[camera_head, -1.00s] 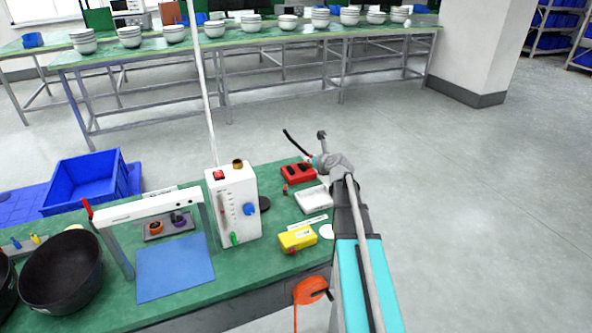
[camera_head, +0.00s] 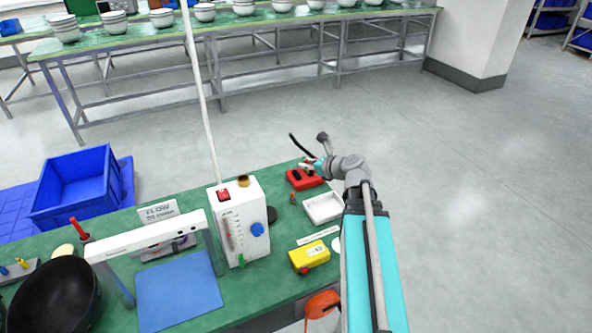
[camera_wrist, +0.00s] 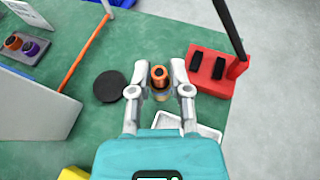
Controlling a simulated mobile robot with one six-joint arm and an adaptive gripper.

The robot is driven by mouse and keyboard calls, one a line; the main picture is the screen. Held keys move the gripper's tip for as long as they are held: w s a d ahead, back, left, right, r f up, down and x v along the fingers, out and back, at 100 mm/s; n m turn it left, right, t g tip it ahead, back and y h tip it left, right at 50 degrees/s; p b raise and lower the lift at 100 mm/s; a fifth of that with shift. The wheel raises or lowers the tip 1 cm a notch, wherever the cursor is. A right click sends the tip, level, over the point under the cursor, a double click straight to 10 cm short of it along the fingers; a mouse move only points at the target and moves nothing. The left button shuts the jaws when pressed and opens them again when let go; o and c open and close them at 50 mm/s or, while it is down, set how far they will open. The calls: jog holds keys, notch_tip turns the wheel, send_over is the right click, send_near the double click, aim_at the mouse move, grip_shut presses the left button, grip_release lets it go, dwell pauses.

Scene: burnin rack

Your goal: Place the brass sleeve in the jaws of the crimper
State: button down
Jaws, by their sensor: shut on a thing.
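The brass sleeve (camera_wrist: 158,76) shows in the wrist view as a copper-coloured ring with a dark bore, upright between my fingertips. My gripper (camera_wrist: 160,74) is shut on it. The red block with two black pads and a black lever, which I take to be the crimper (camera_wrist: 215,72), is just right of my right finger; the sleeve is apart from it. In the head view the crimper (camera_head: 303,179) sits on the green bench near its far edge. My gripper (camera_head: 310,165) is above it there, and the sleeve is too small to make out.
A white tray (camera_head: 323,207) lies nearer than the crimper, with a small red-brown piece (camera_head: 292,197) beside it. A white flow-meter box (camera_head: 240,225) stands left, with a black disc (camera_wrist: 109,86) next to it. A yellow box (camera_head: 313,257) is nearer the front.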

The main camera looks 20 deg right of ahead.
jog(key=shift+w, duration=0.1)
dwell(0.4)
jog(key=b, duration=0.8)
send_over(303, 175)
jog(key=s, duration=0.2)
jog(key=f, duration=0.7)
jog(key=shift+w+a+f, duration=0.15)
jog(key=shift+a+f, duration=0.2)
jog(key=shift+a, duration=0.05)
jog(key=shift+w+d+f+b, duration=0.2)
jog(key=shift+w+f+b, duration=0.3)
jog(key=shift+w+f, duration=0.1)
jog(key=shift+w+d+f+b, duration=0.2)
jog(key=shift+w+f+b, duration=0.25)
jog(key=shift+f+b, duration=0.25)
jog(key=shift+s+a+f+b, duration=0.1)
jog(key=shift+f+b, duration=1.2)
jog(key=shift+b, duration=0.05)
jog(key=shift+f, duration=0.15)
